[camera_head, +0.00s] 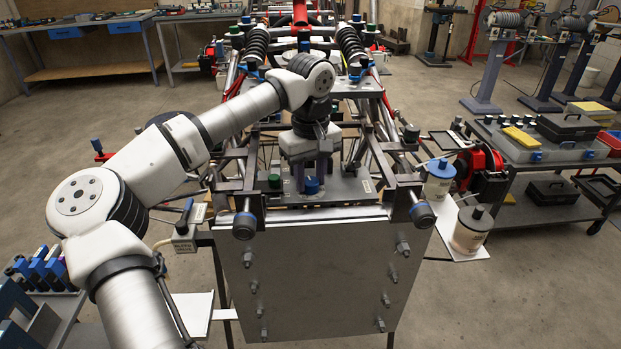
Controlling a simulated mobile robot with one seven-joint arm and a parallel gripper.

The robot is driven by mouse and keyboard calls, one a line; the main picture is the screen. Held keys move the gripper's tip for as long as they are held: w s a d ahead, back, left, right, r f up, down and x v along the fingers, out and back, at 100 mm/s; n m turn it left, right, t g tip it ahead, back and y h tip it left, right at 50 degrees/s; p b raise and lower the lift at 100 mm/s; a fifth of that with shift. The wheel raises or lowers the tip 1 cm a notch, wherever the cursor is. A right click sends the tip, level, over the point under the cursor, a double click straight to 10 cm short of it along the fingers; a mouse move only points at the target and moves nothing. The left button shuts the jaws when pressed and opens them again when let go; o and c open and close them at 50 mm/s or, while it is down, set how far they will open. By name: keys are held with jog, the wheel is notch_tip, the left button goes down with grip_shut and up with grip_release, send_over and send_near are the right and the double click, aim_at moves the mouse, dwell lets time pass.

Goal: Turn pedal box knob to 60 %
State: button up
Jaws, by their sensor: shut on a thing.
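The pedal box is a grey plate (346,188) with a small label, set across the front of the tube chassis. A blue knob (312,186) stands on it near the middle, and a dark green knob (274,182) stands to its left. My gripper (311,172) reaches down from above at the middle of the plate, just behind the blue knob in this view. It is shut on a knob between its fingers, which is mostly hidden by them and the blue knob. Its turn angle and any scale marks cannot be read.
Canisters (439,180) stand on a side bracket at right. A lever valve (184,232) sits at left.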

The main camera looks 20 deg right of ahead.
aim_at(310, 181)
jog(key=n+b, duration=0.1)
jog(key=n, duration=1)
jog(key=shift+b, duration=0.35)
jog(key=shift+n+b, duration=0.3)
jog(key=shift+n, duration=1.7)
jog(key=o, duration=1)
jog(key=shift+r, duration=0.1)
notch_tip(310, 181, up, 14)
jog(key=shift+f+b, duration=0.15)
jog(key=shift+b, duration=0.2)
